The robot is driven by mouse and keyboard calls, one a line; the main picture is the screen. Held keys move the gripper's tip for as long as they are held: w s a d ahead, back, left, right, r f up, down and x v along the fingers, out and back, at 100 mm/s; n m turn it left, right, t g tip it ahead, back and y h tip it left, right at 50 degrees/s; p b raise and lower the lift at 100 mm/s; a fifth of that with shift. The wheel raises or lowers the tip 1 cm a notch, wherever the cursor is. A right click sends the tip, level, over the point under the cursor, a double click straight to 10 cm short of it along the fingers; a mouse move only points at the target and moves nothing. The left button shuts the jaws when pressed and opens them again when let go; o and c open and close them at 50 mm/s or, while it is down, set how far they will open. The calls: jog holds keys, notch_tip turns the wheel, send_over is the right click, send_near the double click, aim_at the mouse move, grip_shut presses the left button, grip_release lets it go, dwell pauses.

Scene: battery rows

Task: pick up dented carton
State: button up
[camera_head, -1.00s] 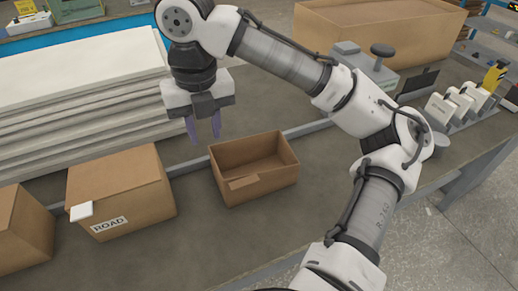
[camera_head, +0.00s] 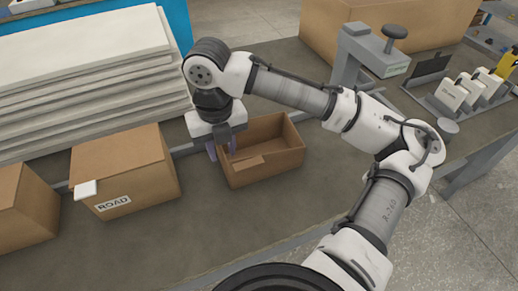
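An open, empty-looking brown carton (camera_head: 264,172) stands on the grey bench, with a notch or flap low on its front wall. A closed brown carton marked ROAD (camera_head: 125,182) stands to its left, with a white tag at its top left corner. I cannot tell for sure which is the dented carton; no clear dent shows on either. My gripper (camera_head: 221,150) points down at the open carton's left wall. Its two purple fingers are apart with a gap between them. The fingers overlap the wall's upper edge in view; whether they touch it is unclear.
Another brown carton (camera_head: 24,206) is at the left edge. Stacked white sheets (camera_head: 85,75) lie behind the cartons. A large brown box (camera_head: 385,35) and a grey clamp-like device (camera_head: 372,55) stand at back right. Bare bench (camera_head: 240,215) lies in front of the open carton.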

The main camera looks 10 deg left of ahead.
notch_tip(320, 180, down, 2)
grip_shut()
dwell(0.3)
jog(key=shift+r, duration=0.2)
